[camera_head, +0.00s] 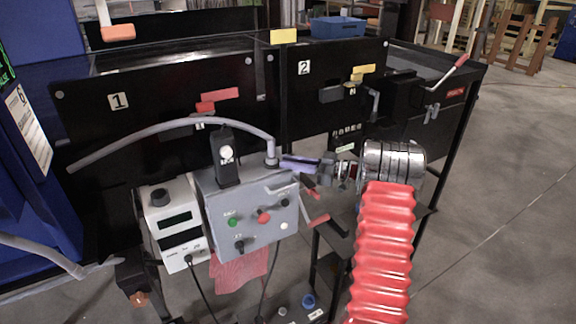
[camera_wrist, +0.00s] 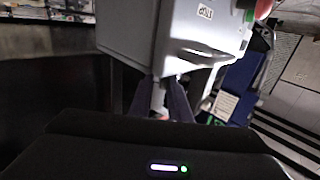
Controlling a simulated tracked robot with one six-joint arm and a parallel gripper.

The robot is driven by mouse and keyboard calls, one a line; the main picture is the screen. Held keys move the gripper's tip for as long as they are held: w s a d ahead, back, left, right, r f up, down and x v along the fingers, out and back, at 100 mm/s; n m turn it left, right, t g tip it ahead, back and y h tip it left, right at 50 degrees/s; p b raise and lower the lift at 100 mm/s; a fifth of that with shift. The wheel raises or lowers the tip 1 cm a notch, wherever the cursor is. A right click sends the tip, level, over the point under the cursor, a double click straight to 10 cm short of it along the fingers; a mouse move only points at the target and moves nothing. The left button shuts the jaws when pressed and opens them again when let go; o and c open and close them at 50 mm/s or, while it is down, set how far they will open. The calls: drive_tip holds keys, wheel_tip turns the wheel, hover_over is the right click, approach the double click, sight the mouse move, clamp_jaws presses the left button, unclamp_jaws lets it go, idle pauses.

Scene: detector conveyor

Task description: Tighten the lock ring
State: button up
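The grey hose (camera_head: 180,127) arches over and comes down into a collar-like fitting (camera_head: 271,160) on top of the grey control box (camera_head: 232,190). The lock ring seems to be at this fitting, but it is too small to make out clearly. My gripper (camera_head: 284,161) reaches in from the right, its dark fingers at the fitting. In the wrist view my gripper (camera_wrist: 161,82) has a finger on each side of a pale grey piece (camera_wrist: 159,95), close below the grey box (camera_wrist: 150,35). I cannot tell whether the fingers press on it.
The box face has a green button, a red knob (camera_head: 264,216) and black knobs. A black upright device (camera_head: 224,155) stands left of the fitting. A white meter box (camera_head: 172,220) adjoins on the left. Black panels 1 (camera_head: 90,130) and 2 (camera_head: 310,110) with handles stand behind.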

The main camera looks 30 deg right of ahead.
drive_tip(key=shift+o, duration=1.3)
drive_tip(key=shift+a+f, duration=0.1)
drive_tip(key=v, duration=1.3)
drive_tip(key=shift+s+d, duration=0.25)
drive_tip(key=shift+d, duration=0.05)
drive_tip(key=shift+f, duration=0.1)
